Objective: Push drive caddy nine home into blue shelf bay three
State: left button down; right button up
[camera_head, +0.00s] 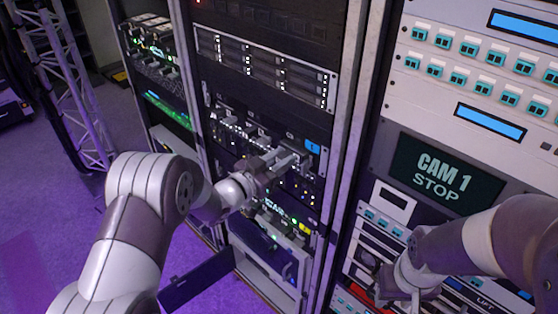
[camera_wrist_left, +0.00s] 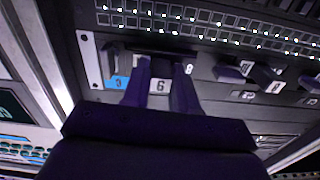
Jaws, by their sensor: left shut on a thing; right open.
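The blue shelf bay has a blue label (camera_head: 312,147) at the right end of a dark drive shelf in the head view. In the left wrist view the blue label (camera_wrist_left: 119,83) is left of the fingers and the scene looks upside down. My left gripper (camera_head: 287,160) reaches the shelf front just left of that label. Its fingers (camera_wrist_left: 161,84) are shut on a dark drive caddy with a white number tag (camera_wrist_left: 160,87), which reads as an inverted nine. How far the caddy sits in its bay is hard to tell. My right gripper (camera_head: 398,294) is open, low at the right rack.
Other caddy handles (camera_wrist_left: 265,76) stand out along the same shelf. A drive unit (camera_head: 270,75) is above. An open dark panel (camera_head: 197,278) projects below. A rack post (camera_head: 345,130) stands right of the shelf, before the CAM 1 STOP screen (camera_head: 444,175).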

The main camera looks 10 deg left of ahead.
pick_arm(q)
jog(key=shift+w+d, duration=0.15)
jog(key=shift+w+d+b, duration=0.3)
jog(key=shift+w, duration=0.1)
jog(key=c, duration=0.8)
grip_release()
jog(key=shift+f, duration=0.1)
jog(key=shift+s+a, duration=0.25)
jog(key=shift+s, duration=0.05)
jog(key=b+v, duration=0.2)
jog(key=v, duration=1)
